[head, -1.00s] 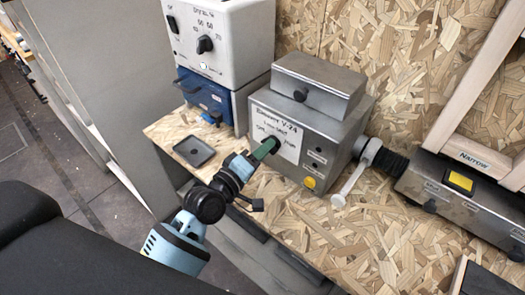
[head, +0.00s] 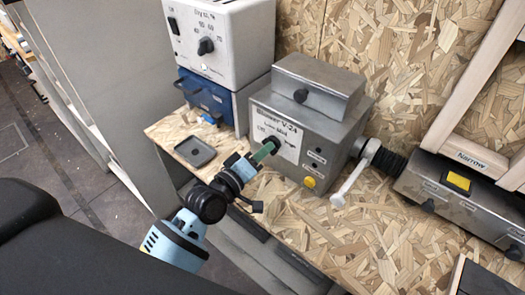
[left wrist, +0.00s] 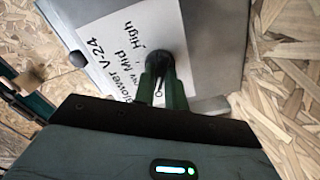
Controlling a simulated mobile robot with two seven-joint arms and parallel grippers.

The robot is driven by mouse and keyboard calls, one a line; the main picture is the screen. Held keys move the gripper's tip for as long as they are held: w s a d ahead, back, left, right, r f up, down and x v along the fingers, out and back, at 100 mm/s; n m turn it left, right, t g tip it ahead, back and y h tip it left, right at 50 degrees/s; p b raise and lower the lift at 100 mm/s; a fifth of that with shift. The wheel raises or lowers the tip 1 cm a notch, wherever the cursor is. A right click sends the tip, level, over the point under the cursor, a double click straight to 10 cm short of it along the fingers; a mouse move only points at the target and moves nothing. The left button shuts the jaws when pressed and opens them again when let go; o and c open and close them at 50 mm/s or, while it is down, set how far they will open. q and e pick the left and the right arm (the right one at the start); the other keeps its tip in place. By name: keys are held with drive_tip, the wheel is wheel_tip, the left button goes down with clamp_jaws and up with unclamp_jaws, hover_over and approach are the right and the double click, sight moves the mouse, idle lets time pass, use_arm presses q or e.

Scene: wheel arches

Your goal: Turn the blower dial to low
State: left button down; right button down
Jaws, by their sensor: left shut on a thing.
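The blower (head: 308,120) is a grey metal box labelled "Blower V-24", standing on the wooden bench. Its front carries a white label (head: 285,135) with Low, Mid and High markings and a black dial (head: 274,142). My left gripper (head: 264,152) reaches the dial from the front left and is shut on it. In the left wrist view the green fingers (left wrist: 162,85) are on either side of the dark dial (left wrist: 160,60); its pointer direction is hidden by the fingers. My right gripper is not in view.
A yellow button (head: 310,182) sits low on the blower's front. A white lever (head: 350,180) and black hose stand to its right. A dryer with a dial (head: 206,46) on a blue base is behind left. A small black tray (head: 195,152) lies on the bench.

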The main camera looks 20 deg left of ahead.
use_arm(q)
drive_tip(key=m+p, duration=0.2)
drive_tip(key=m, duration=0.5)
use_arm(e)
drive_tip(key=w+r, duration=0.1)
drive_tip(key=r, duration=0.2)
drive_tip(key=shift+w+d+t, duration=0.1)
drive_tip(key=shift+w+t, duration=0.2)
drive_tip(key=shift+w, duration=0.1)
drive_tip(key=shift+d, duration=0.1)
use_arm(q)
drive_tip(key=c, duration=1.4)
unclamp_jaws()
drive_tip(key=shift+c, duration=0.2)
drive_tip(key=v, duration=0.7)
drive_tip(key=shift+s, duration=0.35)
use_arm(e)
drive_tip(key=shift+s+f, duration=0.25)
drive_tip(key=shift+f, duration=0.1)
